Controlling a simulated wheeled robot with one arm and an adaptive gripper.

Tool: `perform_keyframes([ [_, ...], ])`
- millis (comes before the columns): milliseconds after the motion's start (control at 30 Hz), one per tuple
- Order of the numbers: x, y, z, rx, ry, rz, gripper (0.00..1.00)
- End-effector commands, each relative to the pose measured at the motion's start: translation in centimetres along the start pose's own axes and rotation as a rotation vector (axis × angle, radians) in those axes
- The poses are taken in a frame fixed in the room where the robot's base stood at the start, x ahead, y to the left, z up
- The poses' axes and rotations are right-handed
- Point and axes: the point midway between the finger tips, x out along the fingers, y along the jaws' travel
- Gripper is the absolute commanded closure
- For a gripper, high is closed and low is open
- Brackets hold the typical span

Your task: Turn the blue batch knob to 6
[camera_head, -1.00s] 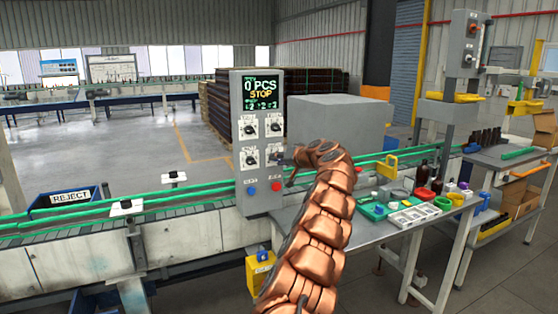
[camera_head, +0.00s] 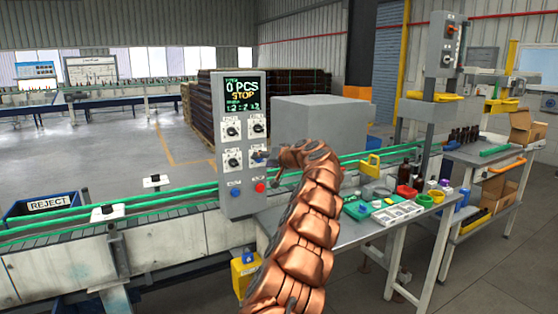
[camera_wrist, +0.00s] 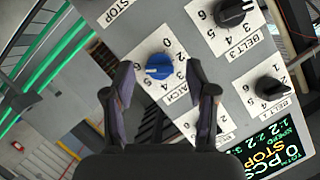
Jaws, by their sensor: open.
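The blue batch knob (camera_wrist: 159,66) sits on a white numbered dial plate in the wrist view, its label partly hidden by a finger. A pale pointer mark on the knob faces left in the picture; its exact number is hard to read. My gripper (camera_wrist: 159,74) is open, with one finger on either side of the knob; I cannot tell whether they touch it.
Black knobs (camera_wrist: 233,12) (camera_wrist: 271,89) are close by. The panel display (camera_head: 240,92) reads 0 PCS and STOP. A blue button (camera_head: 235,193) and a red button (camera_head: 260,187) sit below the dials. A table with bottles and trays (camera_head: 398,213) stands right.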

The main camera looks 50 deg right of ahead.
Motion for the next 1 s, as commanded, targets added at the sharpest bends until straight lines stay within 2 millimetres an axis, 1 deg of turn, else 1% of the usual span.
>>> perform_keyframes([
  [667, -5.2, 0.1, 0.2, 0.002, -0.003, -0.003, 0.43],
  [1000, -8.1, 0.1, 0.1, 0.001, 0.0, -0.002, 0.43],
])
